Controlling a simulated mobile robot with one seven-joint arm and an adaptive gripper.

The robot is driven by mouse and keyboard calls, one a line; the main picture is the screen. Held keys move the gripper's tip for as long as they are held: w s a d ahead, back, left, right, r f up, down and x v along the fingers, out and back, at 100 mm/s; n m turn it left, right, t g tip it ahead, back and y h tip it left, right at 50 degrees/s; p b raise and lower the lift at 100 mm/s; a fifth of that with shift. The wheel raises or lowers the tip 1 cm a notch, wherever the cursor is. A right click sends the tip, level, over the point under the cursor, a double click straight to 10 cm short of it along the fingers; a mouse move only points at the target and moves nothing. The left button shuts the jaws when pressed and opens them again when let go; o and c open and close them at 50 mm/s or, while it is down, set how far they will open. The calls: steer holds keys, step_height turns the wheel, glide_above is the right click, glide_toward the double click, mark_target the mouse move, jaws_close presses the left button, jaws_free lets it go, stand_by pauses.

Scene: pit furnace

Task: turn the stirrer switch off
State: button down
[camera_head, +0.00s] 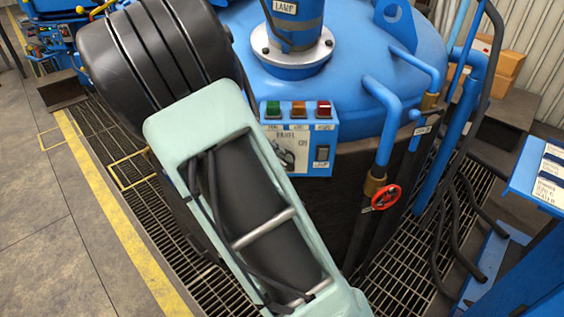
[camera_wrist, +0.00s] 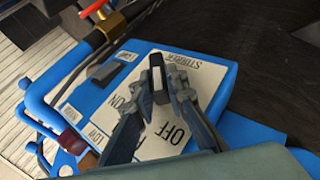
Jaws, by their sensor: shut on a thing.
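In the wrist view, the stirrer switch (camera_wrist: 157,82) is a dark handle with a pale stripe, on a white plate (camera_wrist: 128,70) lettered STIRRER, ON and OFF. The plate is on a blue panel (camera_wrist: 217,84). My gripper (camera_wrist: 158,88) is shut on the switch handle, with one fingertip on each side of it. The fingers cover part of the plate, and I cannot tell which mark the handle points at. My gripper is hidden in the head view.
The wrist view shows a dark rocker (camera_wrist: 103,73) on the panel, with a blue pipe (camera_wrist: 37,92) and a red-handled valve (camera_wrist: 97,9) beside it. The head view shows a blue vessel (camera_head: 350,65), a button box (camera_head: 303,166) and a red handwheel (camera_head: 386,197).

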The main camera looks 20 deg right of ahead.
steer(key=shift+h, duration=0.4)
steer(key=c, duration=1.9)
jaws_free()
steer(key=shift+c, duration=0.2)
steer(key=shift+a, duration=0.1)
steer(key=v, duration=1.2)
steer(key=shift+f, duration=0.1)
